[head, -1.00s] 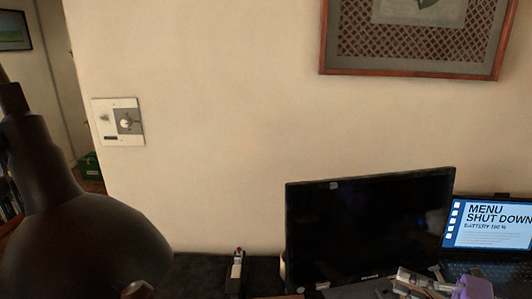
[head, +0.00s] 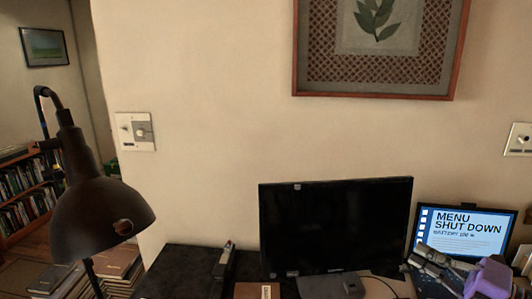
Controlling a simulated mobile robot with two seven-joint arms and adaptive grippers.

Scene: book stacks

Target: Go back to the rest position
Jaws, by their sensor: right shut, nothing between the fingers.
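My right gripper (head: 418,260) shows at the lower right of the head view, in front of the laptop (head: 464,232) with its lit "MENU SHUT DOWN" screen. Its fingers are shut and nothing is held between them. A purple part of my right arm (head: 489,278) is behind it at the bottom edge. My left gripper is not in view.
A black monitor (head: 335,227) stands on the dark desk (head: 181,268). A black lamp (head: 95,205) stands at the left. Stacked books (head: 119,264) and a bookshelf (head: 27,203) lie beyond it. A framed picture (head: 297,60) hangs on the bare wall.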

